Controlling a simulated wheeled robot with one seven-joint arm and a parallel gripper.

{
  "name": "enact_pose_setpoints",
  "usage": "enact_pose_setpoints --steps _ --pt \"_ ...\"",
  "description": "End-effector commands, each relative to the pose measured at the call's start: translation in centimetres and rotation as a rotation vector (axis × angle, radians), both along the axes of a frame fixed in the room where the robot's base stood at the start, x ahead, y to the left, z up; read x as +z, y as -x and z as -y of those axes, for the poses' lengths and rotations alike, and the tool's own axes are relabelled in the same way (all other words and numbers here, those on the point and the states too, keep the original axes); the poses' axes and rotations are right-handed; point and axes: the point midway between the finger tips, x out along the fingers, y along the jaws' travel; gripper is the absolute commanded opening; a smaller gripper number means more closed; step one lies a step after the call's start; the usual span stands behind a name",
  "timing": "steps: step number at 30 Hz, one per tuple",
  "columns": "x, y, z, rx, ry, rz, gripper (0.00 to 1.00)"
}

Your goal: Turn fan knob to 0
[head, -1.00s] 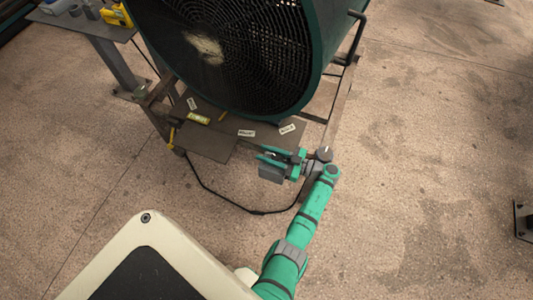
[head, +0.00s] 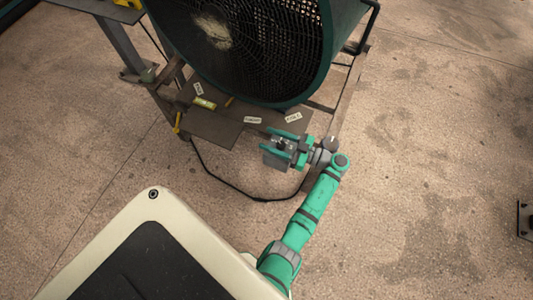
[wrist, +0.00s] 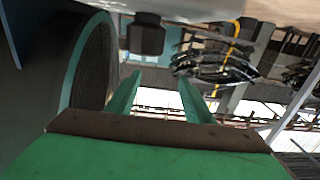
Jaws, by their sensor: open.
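The big round fan (head: 255,45) with a dark grille and green housing stands at the top of the head view. A small grey box (head: 272,158) sits below it, with a small dark knob (head: 281,143) on it. My gripper (head: 279,142) is open, its green fingers pointing left over the box, one on either side of the knob as seen from above. I cannot tell whether they touch it. In the wrist view, a dark blocky piece (wrist: 146,37), likely the knob, sticks out from a pale surface above the fingers (wrist: 160,97). Its setting cannot be read.
The fan's stand has a brown plate (head: 218,125) carrying small labels and a yellow piece (head: 205,103). A black cable (head: 232,190) loops across the floor. A metal table (head: 105,12) is at upper left.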

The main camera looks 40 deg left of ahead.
Motion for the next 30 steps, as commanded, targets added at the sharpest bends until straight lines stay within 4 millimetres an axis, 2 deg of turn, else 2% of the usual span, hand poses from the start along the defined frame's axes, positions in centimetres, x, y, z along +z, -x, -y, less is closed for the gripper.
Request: enact_pose_setpoints --steps 7,19,24,30 --pt "3.3 2.4 1.4 -0.001 0.0 0.004 0.48" --pt "6.3 8.4 5.0 0.0 0.001 0.0 0.48" --pt "7.0 9.6 5.9 -0.001 0.0 0.001 0.48" --pt "7.3 10.0 6.1 0.0 0.0 0.001 0.48"
